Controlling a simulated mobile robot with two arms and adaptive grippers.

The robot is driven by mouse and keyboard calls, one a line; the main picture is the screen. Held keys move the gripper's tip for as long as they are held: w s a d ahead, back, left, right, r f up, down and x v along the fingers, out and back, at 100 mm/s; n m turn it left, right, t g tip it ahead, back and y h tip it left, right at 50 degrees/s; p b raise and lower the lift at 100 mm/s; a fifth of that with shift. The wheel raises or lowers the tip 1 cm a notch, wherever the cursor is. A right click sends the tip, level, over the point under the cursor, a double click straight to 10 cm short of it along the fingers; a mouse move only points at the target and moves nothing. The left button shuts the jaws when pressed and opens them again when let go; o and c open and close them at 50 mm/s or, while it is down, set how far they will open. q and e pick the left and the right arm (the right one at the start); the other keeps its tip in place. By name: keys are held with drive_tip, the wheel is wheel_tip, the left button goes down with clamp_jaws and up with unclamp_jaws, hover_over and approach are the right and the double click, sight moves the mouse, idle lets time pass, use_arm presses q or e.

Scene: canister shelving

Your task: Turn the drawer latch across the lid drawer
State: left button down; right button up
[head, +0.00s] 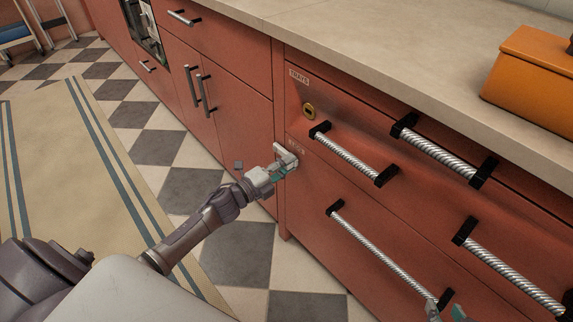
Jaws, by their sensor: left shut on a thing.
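My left gripper (287,163) is shut at the left edge of the lower drawer front, just below a small label. What it grips is mostly hidden by its fingers; it appears to be the drawer latch. The lower drawer (325,235), which seems to be the lid drawer, looks closed. Its long ribbed metal handle (385,248) runs down to the right. My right gripper (445,311) shows only as grey and teal fingertips at the bottom edge, by the handle's lower end. I cannot tell whether it is open.
More handles (440,150) (510,272) project at the right. An orange box (530,85) stands on the counter (350,40).

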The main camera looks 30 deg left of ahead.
use_arm(q)
drive_tip(key=shift+f, duration=0.15)
drive_tip(key=c, duration=1)
unclamp_jaws()
drive_tip(key=v, duration=1.2)
